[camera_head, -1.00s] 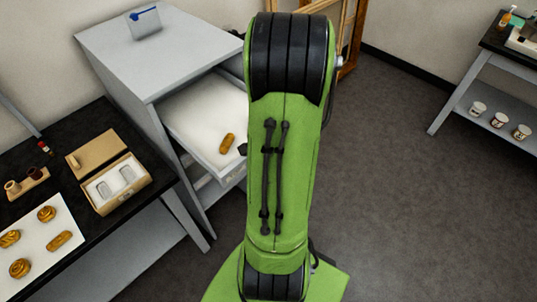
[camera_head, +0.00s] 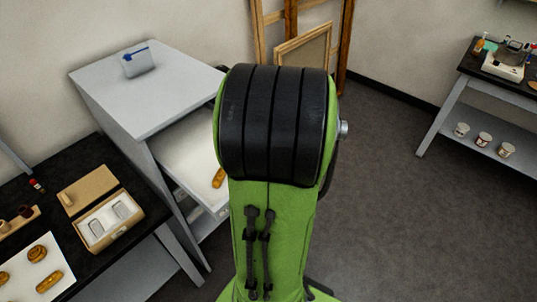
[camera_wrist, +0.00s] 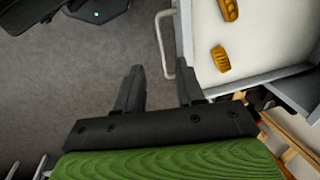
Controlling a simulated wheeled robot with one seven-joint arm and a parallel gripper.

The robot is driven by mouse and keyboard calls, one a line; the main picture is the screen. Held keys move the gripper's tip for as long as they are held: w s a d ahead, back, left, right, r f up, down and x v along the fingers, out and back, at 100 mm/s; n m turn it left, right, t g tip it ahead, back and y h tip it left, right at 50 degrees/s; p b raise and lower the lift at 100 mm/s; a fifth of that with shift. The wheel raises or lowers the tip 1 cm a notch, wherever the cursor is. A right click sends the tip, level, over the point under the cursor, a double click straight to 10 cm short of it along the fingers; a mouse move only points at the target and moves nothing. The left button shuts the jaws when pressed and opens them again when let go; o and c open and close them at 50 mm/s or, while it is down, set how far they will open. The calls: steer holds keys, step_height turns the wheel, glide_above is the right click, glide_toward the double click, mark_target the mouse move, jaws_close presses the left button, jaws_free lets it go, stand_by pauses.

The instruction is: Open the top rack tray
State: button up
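The top rack tray (camera_head: 182,150) is pulled out of the grey cabinet (camera_head: 150,92), with a white inner floor. In the wrist view the tray (camera_wrist: 258,48) fills the upper right, and its pale bar handle (camera_wrist: 161,42) sticks out from its front edge. My gripper (camera_wrist: 160,78) is open and nothing shows held in it. The handle's lower end lies between the fingertips in the picture; I cannot tell whether they touch. A carved gilt piece (camera_wrist: 220,58) and a second one (camera_wrist: 229,9) lie in the tray. My arm hides the gripper and the tray's right part in the head view.
A black table (camera_head: 52,178) at left holds an open cardboard box (camera_head: 134,211) and a white sheet with gilt ornaments. A small grey block with a blue item (camera_head: 140,62) is on the cabinet. Wooden frames lean behind.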

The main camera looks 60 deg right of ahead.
steer(key=r, duration=0.4)
steer(key=shift+s+r, duration=0.25)
steer(key=shift+s, duration=0.15)
steer(key=shift+a, duration=0.1)
